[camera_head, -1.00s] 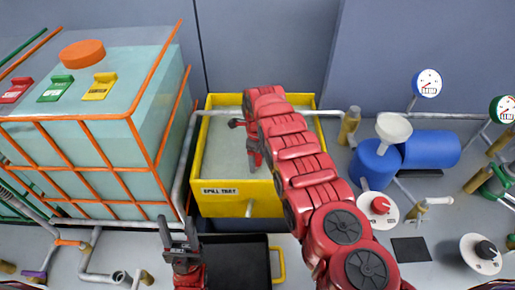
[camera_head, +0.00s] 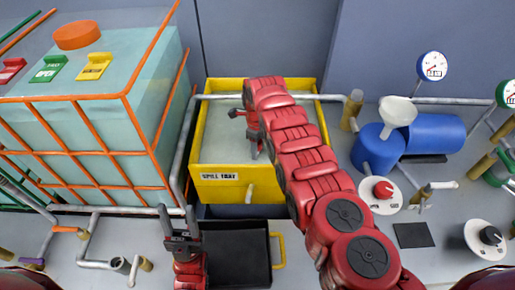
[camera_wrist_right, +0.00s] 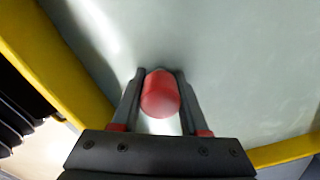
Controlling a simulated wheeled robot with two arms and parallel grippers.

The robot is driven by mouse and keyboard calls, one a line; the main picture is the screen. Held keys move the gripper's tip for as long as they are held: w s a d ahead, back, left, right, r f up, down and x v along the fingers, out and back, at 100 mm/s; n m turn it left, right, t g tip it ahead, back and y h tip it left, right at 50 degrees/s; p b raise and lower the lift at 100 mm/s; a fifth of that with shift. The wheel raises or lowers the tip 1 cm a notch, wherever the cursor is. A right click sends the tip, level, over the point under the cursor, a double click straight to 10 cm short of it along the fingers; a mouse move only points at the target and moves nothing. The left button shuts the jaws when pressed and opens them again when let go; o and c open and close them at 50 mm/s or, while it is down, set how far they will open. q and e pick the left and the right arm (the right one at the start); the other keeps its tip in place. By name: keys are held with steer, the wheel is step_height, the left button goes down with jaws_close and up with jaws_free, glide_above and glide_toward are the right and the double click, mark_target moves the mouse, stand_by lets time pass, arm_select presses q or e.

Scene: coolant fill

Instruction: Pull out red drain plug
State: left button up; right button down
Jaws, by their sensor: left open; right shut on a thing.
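The red drain plug (camera_wrist_right: 160,95) is between the two dark fingers of my right gripper (camera_wrist_right: 160,78) in the right wrist view. The fingers touch its sides, and its rounded face shows. In the head view my right gripper (camera_head: 237,113) is inside the yellow spill tray (camera_head: 235,190), and the plug is too small there to make out. I cannot tell whether the plug is seated or free. My left gripper (camera_head: 179,225) is open and empty, fingers pointing up, in front of the tray.
A caged pale tank (camera_head: 75,140) stands left of the spill tray. A black tray (camera_head: 235,255) with a yellow handle lies in front. Blue containers (camera_head: 435,133), a white funnel (camera_head: 397,111), a red knob (camera_head: 383,189) and pipes stand right.

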steer(key=c, duration=1.1)
jaws_free()
steer(key=shift+c, duration=0.2)
steer(key=c, duration=0.3)
steer(key=shift+c, duration=0.2)
steer(key=shift+r+p, duration=0.3)
steer(key=shift+r+p, duration=2.3)
steer(key=shift+r, duration=0.05)
